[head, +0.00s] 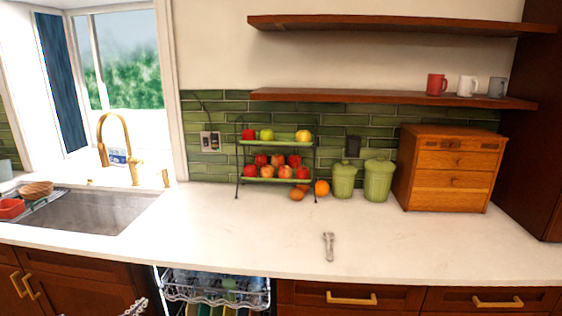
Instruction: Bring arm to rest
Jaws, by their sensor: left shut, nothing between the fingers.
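A small grey-white part at the bottom edge, left of the dishwasher opening, appears to be the tip of my left gripper (137,307). It is shut and empty, low in front of the lower cabinets and below the counter top. The rest of my left arm is out of the picture. My right gripper and right arm are not in view.
The dishwasher rack (215,293) is below the counter (255,235), with dishes in it. A metal utensil (329,247) lies on the counter. Behind are a fruit stand (275,180), green canisters (379,180) and a wooden drawer box (450,170). A sink (95,212) is left.

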